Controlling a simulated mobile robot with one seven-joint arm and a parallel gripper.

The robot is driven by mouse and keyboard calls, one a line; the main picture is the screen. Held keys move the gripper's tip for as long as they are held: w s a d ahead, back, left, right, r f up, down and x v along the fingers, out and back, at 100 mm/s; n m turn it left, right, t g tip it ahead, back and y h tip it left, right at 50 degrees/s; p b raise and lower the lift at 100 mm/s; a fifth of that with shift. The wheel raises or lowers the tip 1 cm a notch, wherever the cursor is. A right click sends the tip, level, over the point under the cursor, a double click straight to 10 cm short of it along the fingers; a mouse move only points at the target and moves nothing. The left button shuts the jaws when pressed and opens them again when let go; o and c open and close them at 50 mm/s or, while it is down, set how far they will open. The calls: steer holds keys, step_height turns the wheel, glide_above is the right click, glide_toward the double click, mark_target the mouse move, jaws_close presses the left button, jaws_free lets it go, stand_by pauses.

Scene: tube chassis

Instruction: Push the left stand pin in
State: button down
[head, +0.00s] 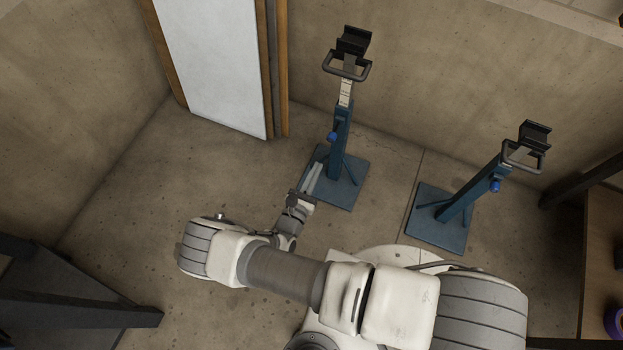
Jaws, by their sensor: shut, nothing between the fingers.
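The left stand (342,133) is a blue post on a square blue base plate (346,193), with a black cradle (353,42) and a looped handle on top. Its pin has a blue knob (333,137) on the left side of the post, below the pale marked inner tube (345,93). How deep the pin sits cannot be told. My gripper (315,178) is shut and empty. It is lower in the picture than the knob, overlapping the left part of the base plate in view, apart from the knob.
A second blue stand (470,197) with its own blue knob (495,185) stands to the right. A white panel (215,62) with wooden edges leans at the back wall. A dark frame (75,300) is at lower left, and a wooden bench (604,245) at right. Floor at left is clear.

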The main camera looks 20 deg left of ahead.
mark_target(330, 140)
steer(key=w, duration=0.2)
steer(key=w+b, duration=0.1)
steer(key=w, duration=0.5)
steer(key=shift+w+d, duration=0.1)
steer(key=shift+d, duration=0.25)
steer(key=w+b, duration=0.1)
steer(key=w, duration=0.3)
steer(key=shift+w+d, duration=0.15)
steer(key=shift+d, duration=0.05)
steer(key=shift+w+r, duration=0.1)
